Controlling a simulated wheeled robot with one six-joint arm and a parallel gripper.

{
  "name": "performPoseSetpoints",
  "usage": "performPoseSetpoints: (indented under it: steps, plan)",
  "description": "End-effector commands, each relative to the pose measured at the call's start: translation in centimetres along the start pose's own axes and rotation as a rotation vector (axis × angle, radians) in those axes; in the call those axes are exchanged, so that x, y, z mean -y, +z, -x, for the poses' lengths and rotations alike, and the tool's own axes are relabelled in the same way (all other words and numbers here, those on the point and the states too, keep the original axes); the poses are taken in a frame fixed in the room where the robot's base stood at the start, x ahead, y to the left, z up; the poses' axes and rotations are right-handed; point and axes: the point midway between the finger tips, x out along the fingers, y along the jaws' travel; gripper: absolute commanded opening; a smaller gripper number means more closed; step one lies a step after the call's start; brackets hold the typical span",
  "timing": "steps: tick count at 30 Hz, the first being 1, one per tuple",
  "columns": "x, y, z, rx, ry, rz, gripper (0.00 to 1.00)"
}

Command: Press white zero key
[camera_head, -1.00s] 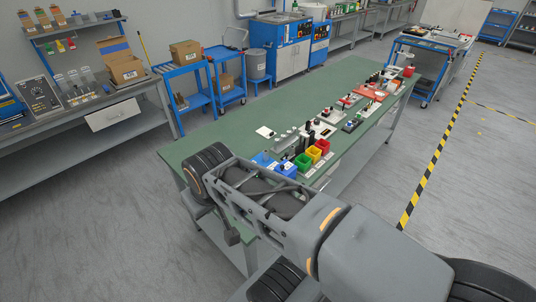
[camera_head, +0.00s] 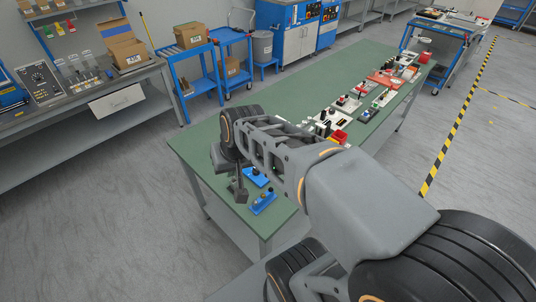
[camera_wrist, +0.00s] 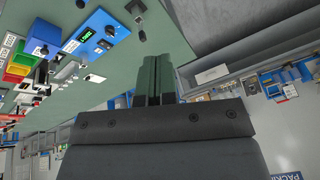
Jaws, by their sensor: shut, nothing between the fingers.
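I cannot read any mark on the key. My gripper (camera_wrist: 155,60) is shut and empty, to the right of the box and apart from it. In the head view my gripper (camera_head: 240,197) hangs at the near end of the green table (camera_head: 205,150), left of two small blue units (camera_head: 256,177) and (camera_head: 263,203). I cannot make out a white key on them there.
Several devices (camera_head: 388,80) line the table's far part. The table's left side is bare. My arm hides part of the table.

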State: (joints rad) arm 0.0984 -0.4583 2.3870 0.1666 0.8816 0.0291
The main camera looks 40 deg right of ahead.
Motion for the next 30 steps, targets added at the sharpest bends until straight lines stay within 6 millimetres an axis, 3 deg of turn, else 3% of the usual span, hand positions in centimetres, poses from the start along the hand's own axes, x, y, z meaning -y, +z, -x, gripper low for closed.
performPoseSetpoints:
  steps: [4,8,12,15,21,25,30]
  plan:
    - [-1.3,-5.9,-2.6,0.051,-0.113,-0.343,0.00]
    - [-4.4,-11.3,-6.1,0.068,-0.218,-0.682,0.00]
    - [-9.5,-16.0,-10.3,0.063,-0.318,-1.036,0.00]
    - [-13.5,-18.0,-13.2,0.050,-0.377,-1.253,0.00]
    - [-20.0,-19.6,-17.5,0.019,-0.457,-1.560,0.00]
    - [-22.5,-19.8,-19.1,0.004,-0.487,-1.674,0.00]
    - [-24.0,-19.8,-20.1,-0.007,-0.504,-1.739,0.00]
